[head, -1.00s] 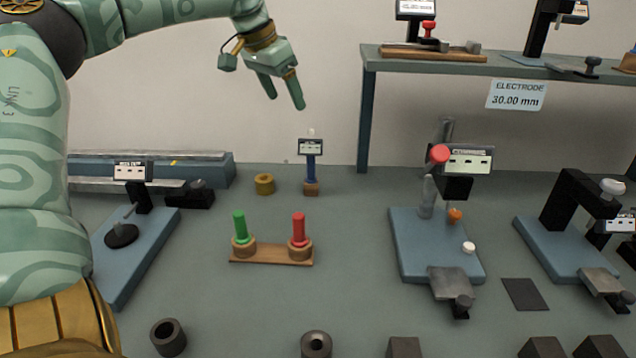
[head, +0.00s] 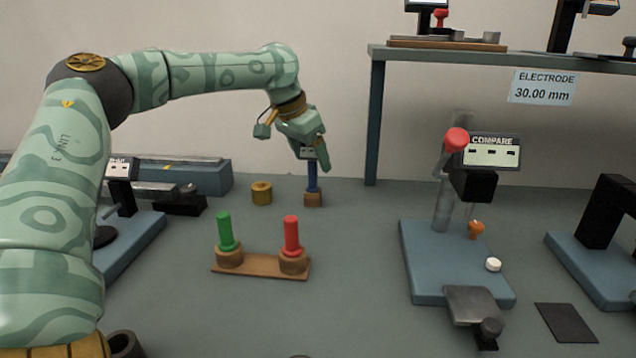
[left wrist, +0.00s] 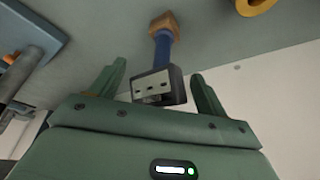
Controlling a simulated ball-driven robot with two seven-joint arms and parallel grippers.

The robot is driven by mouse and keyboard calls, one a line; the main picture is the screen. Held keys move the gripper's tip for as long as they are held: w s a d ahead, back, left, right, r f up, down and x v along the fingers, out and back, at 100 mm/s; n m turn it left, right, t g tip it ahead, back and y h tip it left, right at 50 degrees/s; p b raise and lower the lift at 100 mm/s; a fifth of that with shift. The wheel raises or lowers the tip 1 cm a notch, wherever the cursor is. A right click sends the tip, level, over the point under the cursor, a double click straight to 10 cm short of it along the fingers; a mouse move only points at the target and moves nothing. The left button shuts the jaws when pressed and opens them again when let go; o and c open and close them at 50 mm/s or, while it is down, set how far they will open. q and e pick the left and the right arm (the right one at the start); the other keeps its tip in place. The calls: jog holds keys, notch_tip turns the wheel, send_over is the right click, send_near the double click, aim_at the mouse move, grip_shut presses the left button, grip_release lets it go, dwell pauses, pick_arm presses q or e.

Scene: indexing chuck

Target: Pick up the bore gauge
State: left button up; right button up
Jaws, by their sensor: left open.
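The bore gauge stands upright on the bench, with a blue stem (head: 312,178) in a small wooden block (head: 313,199) and a dark display head that my gripper partly hides in the head view. My left gripper (head: 312,166) is open, at the height of the display head. In the left wrist view the gauge's display (left wrist: 158,87) sits between the two spread fingers (left wrist: 160,85), with the blue stem running on to the wooden block. I cannot tell whether a finger touches it. My right gripper is not in view.
A brass ring (head: 262,193) stands just left of the gauge. In front, a wooden rack (head: 262,267) holds a green and a red plug gauge. A blue comparator stand (head: 455,270) is to the right, and a shelf leg (head: 374,125) rises behind right. A blue-based stand (head: 140,235) is at left.

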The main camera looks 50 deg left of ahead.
pick_arm(q)
jog(key=shift+s+r, duration=0.1)
jog(key=shift+c, duration=0.5)
jog(key=c, duration=1.3)
